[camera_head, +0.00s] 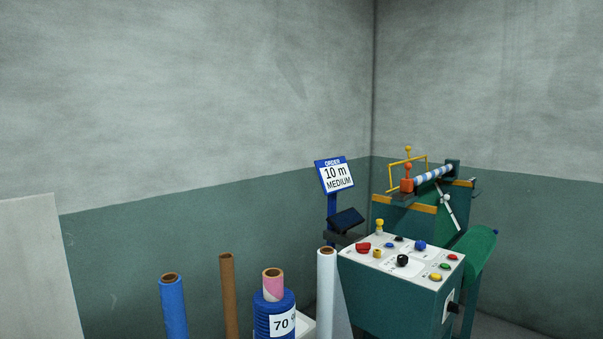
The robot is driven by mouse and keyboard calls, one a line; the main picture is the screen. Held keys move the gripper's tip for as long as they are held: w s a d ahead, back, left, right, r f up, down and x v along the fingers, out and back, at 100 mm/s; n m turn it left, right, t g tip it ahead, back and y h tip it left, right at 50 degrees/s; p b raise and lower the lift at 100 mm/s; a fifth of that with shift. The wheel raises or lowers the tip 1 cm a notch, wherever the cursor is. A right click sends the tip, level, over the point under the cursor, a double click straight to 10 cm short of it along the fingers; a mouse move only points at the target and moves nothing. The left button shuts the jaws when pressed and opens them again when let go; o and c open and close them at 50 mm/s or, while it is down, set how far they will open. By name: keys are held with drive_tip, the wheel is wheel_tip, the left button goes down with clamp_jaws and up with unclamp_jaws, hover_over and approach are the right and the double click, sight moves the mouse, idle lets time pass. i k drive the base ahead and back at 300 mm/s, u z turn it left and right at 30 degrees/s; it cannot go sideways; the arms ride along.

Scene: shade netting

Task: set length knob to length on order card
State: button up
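The order card (336,175) is a white sign with a blue frame on a blue post, reading "ORDER 10 m MEDIUM". The control panel (347,256) is the pale sloping top of a green cabinet. On it, a black knob (402,260) sits on a white marked area. A blue knob (420,245), a yellow knob (377,253) and a red control (363,247) are also on the panel. The labels and pointer positions are too small to read, so I cannot tell which is the length knob. My gripper is not in view.
A green machine with a striped roller (434,173) stands behind the panel. A dark box-like object (347,219) is below the card. Blue, brown and white rolls and a blue spool (272,317) marked 70 stand in front. A pale board (38,270) is at left.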

sight(402, 259)
drive_tip(key=z, duration=0.45)
drive_tip(key=k, duration=0.5)
drive_tip(key=z, duration=0.7)
drive_tip(key=i, duration=0.4)
drive_tip(key=u, duration=1)
drive_tip(key=i, duration=0.95)
drive_tip(key=u, duration=1.1)
